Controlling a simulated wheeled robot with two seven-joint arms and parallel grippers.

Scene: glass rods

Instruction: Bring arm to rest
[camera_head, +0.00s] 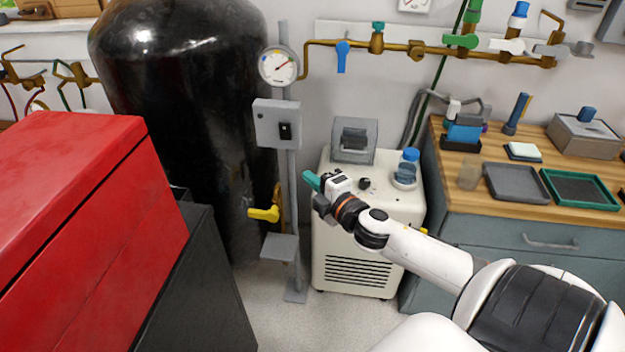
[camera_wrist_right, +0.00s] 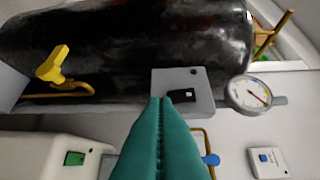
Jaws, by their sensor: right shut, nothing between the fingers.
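My right arm reaches in from the lower right of the head view. Its gripper (camera_head: 312,181) has teal fingers and hangs in the air in front of the white cabinet and beside the grey post. In the right wrist view the teal fingers (camera_wrist_right: 160,105) are pressed together along a seam, with nothing between them. My left gripper is in neither view.
A black tank (camera_head: 180,110) stands behind. A grey post carries a gauge (camera_head: 279,66) and switch box (camera_head: 277,123); a yellow valve handle (camera_head: 264,213) is low beside it. A red cabinet (camera_head: 80,220) fills the left. A wooden-topped bench (camera_head: 470,190) with trays is right.

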